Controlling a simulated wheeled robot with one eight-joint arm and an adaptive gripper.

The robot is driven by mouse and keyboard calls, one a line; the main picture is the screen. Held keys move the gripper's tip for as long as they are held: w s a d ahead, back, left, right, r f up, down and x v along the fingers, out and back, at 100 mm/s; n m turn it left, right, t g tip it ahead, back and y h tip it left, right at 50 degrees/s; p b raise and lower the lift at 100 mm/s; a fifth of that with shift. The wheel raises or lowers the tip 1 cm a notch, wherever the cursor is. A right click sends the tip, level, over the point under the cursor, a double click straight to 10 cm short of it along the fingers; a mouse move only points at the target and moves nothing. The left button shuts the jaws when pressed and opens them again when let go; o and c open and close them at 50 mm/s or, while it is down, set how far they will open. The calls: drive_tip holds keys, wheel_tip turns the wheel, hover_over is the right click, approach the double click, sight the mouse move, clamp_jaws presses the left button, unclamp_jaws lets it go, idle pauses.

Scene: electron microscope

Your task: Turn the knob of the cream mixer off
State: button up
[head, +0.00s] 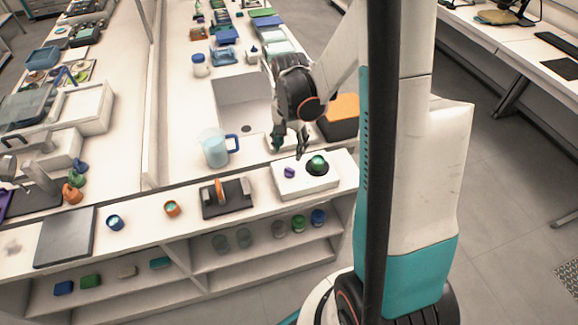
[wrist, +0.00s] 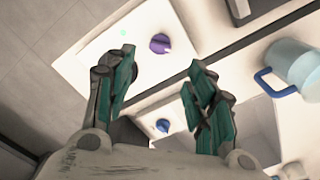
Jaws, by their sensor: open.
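A cream-white box, which I take to be the cream mixer (head: 290,185), sits on the near counter. It has a small purple knob (head: 289,172) on its left part and a dark round fitting with a green top (head: 317,165) on its right. In the wrist view the purple knob (wrist: 160,43) lies beyond and between my fingertips, with a small green light (wrist: 122,33) beside it. My gripper (head: 292,142) is open and empty, above and just behind the box, apart from the knob. In the wrist view its teal-padded fingers (wrist: 162,70) are spread wide.
A blue-handled jug (head: 215,150) stands left of my gripper. Another white device with a blue knob (wrist: 162,125) is behind the fingers. A dark device with an orange handle (head: 227,198) sits left of the box. A sink (head: 243,100) and an orange-topped box (head: 341,112) lie behind.

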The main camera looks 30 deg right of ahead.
sight(290, 169)
wheel_tip(290, 169, down, 10)
drive_tip(key=b, duration=0.2)
drive_tip(key=shift+r+b, duration=0.25)
drive_tip(key=shift+b, duration=0.15)
drive_tip(key=c, duration=1.1)
